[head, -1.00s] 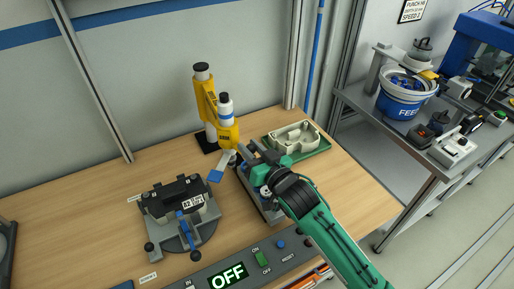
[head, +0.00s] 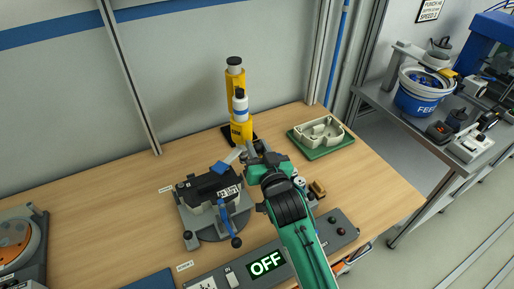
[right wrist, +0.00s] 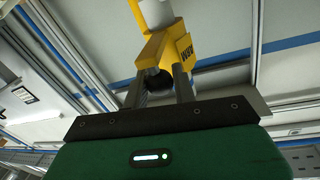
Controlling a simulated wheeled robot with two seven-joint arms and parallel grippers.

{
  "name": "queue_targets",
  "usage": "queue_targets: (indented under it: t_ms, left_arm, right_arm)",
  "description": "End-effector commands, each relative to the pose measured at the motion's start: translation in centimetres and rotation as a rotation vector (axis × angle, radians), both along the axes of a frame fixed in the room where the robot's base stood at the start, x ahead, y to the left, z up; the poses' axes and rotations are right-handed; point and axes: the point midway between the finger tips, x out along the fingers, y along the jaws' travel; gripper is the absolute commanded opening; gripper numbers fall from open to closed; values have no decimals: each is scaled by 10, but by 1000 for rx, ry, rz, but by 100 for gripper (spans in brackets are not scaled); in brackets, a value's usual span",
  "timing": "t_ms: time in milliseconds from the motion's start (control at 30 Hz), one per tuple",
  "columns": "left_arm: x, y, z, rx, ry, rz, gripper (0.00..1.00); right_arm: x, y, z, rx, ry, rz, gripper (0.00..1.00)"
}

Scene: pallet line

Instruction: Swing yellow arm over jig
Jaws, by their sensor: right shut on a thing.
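The yellow arm (head: 237,131) hangs from a black-capped post at the back of the bench, with a white and blue cylinder (head: 240,104) on its outer end. A pale strip with a blue tip (head: 220,168) reaches from below it to the rear edge of the jig in the picture. The jig (head: 205,190), grey with a black block and blue lever, stands front left of the arm. My right gripper (head: 253,153) is by the arm's lower end. In the right wrist view its fingers (right wrist: 160,88) close around a dark knob (right wrist: 154,80) under the yellow arm. My left gripper is out of view.
A green tray (head: 321,140) with a beige housing lies to the right. A control panel reading OFF (head: 266,264) runs along the front edge. A round orange device (head: 14,241) stands far left. The bench between it and the jig is clear.

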Motion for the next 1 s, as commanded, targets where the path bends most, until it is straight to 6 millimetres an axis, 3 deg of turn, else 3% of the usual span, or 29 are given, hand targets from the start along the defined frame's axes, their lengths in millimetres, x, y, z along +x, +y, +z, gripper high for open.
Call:
queue_targets:
  t_ms: [67,100,167,567,767,1000]
  left_arm:
    - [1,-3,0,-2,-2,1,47]
    - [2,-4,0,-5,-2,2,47]
    - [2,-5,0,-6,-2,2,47]
    - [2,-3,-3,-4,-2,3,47]
    - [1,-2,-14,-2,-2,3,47]
    - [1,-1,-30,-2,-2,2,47]
  right_arm:
    - [1,-1,3,3,-6,-1,0]
    - [1,-1,3,3,-6,0,35]
    - [1,0,3,2,-6,0,46]
    - [-5,-3,-1,1,-1,0,46]
    - [-33,-14,-4,2,0,1,46]
    - [-81,-34,-3,3,-1,1,46]
